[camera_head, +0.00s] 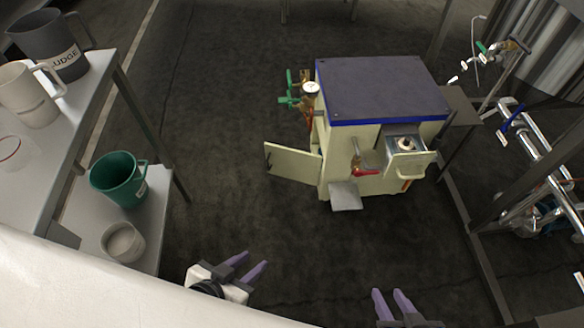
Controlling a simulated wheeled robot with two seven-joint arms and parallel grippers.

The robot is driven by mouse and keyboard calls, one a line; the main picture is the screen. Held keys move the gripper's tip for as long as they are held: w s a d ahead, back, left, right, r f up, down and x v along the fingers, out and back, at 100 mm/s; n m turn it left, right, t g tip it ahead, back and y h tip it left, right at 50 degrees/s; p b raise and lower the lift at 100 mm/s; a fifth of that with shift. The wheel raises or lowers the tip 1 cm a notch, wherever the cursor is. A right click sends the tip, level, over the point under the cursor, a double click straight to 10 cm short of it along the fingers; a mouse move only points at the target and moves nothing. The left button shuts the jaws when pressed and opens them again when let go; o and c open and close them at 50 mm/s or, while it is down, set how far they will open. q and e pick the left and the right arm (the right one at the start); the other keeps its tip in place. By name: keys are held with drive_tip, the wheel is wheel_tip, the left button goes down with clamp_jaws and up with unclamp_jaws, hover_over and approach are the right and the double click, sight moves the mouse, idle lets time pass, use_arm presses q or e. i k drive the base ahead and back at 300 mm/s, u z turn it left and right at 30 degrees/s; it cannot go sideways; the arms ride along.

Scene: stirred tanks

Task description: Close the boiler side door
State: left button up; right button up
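The boiler (384,90) is a cream box with a dark blue-edged top, standing on the dark floor right of centre. Its side door (293,163) is a cream panel that stands open, swung out to the left from the boiler's front left corner. My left gripper (252,264) has purple fingers, spread apart and empty, low in the view left of centre. My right gripper (391,294) also has purple fingers with a gap between them and nothing in it, at the bottom edge. Both grippers are well apart from the door and the boiler.
A metal shelf table (88,120) with jugs and a green bucket (119,179) stands at the left. A metal frame with pipes and valves (540,140) is at the right. A gauge and green valve (291,98) stick out from the boiler's left side. The floor before the boiler is clear.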

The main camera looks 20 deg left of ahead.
sight(293, 164)
drive_tip(key=u, duration=0.7)
drive_tip(key=i, duration=1.2)
drive_tip(key=z, duration=0.55)
